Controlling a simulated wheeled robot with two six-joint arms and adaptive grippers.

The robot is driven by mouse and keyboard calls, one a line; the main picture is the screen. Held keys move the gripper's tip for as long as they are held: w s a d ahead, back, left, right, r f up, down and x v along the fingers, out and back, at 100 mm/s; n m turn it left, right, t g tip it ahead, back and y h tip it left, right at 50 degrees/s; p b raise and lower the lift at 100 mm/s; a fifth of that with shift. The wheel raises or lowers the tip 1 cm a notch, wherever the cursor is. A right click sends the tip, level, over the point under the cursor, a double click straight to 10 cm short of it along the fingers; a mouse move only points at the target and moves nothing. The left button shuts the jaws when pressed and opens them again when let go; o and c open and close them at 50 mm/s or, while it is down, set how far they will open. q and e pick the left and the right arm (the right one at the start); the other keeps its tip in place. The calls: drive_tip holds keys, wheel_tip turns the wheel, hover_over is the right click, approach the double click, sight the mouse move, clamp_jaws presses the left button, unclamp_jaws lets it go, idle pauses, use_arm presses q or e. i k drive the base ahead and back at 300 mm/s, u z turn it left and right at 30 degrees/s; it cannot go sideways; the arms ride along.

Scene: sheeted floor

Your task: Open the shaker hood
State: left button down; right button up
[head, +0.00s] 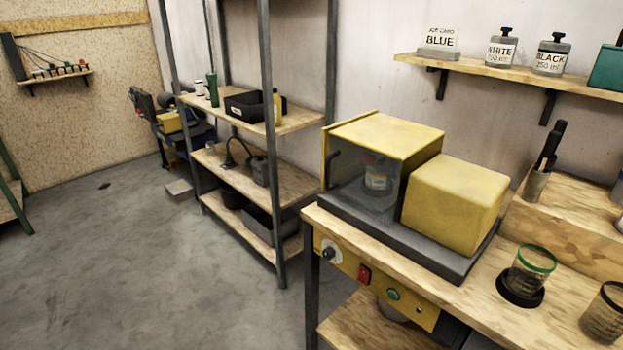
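The shaker (468,205) stands on the wooden bench at the right, with a yellow housing on a dark grey base. Its hood (360,132) has a yellow top and a see-through front, and it sits down over the left part of the base. A dark handle (333,168) is on the hood's left side. A jar (378,175) with a pale label shows dimly through the hood. Neither of my grippers is in the head view.
The bench front carries a yellow panel (412,308) with a knob, a red switch and a green button. A green-rimmed glass (531,268) and another glass (607,318) stand right of the shaker. A metal shelf rack (270,128) stands behind left. The floor (120,260) at left is mostly clear.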

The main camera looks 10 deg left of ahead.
sight(414, 145)
drive_tip(key=k, duration=0.5)
drive_tip(key=u, duration=0.65)
drive_tip(key=i, duration=0.85)
drive_tip(key=z, duration=1.9)
